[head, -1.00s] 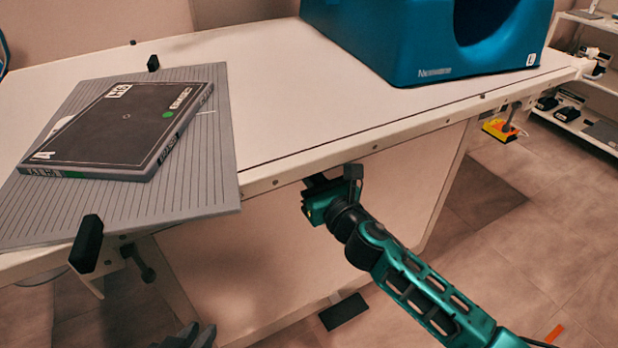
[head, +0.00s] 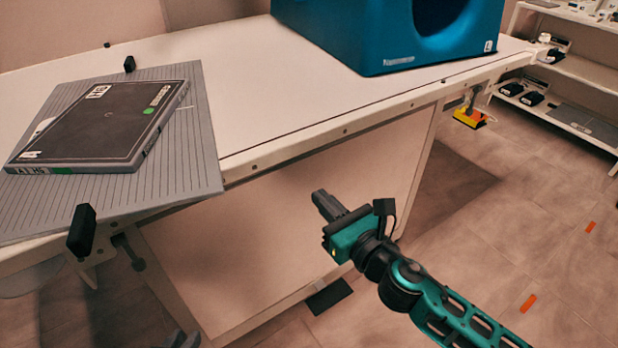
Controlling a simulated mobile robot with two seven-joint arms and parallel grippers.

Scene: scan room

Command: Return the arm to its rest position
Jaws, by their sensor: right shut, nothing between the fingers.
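My right gripper (head: 326,203) is in front of the table's front edge, below the level of the table top. Its dark fingers are together with nothing between them. The teal arm behind it comes in from the lower right. Clear space shows between the gripper and the table's front panel. My left gripper is not clearly in view; only a dark bit of something shows at the bottom edge.
The white table (head: 270,115) holds a grey ribbed board (head: 190,190) with a dark flat panel (head: 105,120) on it, and a blue coil housing (head: 350,40). A black clamp (head: 81,231) sticks out at the front edge. Shelves (head: 570,70) stand far right. Floor at right is open.

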